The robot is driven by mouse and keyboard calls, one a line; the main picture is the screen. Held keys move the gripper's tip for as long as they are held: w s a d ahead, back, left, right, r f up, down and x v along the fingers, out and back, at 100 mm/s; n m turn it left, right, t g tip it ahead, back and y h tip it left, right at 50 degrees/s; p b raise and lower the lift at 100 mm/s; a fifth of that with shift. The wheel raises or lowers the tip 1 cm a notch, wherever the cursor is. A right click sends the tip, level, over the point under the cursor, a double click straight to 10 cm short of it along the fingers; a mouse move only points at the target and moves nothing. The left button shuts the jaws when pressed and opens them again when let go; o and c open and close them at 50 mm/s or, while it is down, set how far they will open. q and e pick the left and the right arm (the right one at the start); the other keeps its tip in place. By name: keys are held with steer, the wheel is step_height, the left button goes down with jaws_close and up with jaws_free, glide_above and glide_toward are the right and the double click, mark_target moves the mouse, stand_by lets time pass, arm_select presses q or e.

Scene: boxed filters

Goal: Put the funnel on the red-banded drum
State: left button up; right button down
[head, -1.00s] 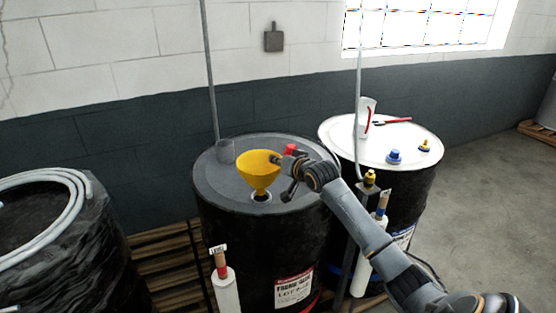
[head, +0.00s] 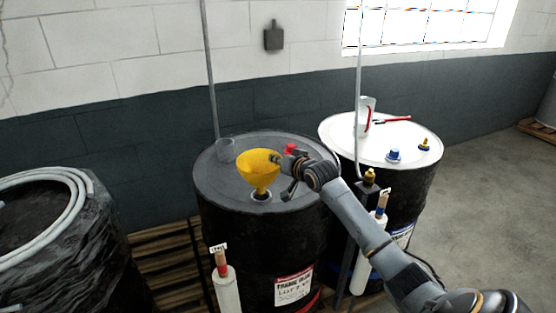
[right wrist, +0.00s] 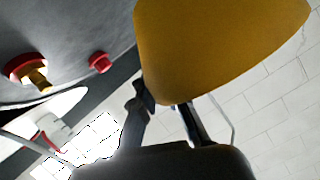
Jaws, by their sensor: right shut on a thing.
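My right gripper (head: 282,160) is shut on the funnel's right rim. In the right wrist view the funnel (right wrist: 215,45) fills the upper right, with the gripper fingers (right wrist: 165,110) at its edge. My left gripper is not in view.
The white-topped drum (head: 345,135) to the right carries a white jug (head: 363,118), a red tool and blue and yellow caps. A wrapped drum (head: 90,235) stands at left.

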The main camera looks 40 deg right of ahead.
steer(key=shift+f, duration=0.35)
steer(key=shift+f+b, duration=0.5)
steer(key=shift+f, duration=0.65)
steer(key=shift+f, duration=0.25)
steer(key=shift+f+b, duration=0.6)
steer(key=shift+f, duration=0.25)
steer(key=c, duration=1.3)
jaws_free()
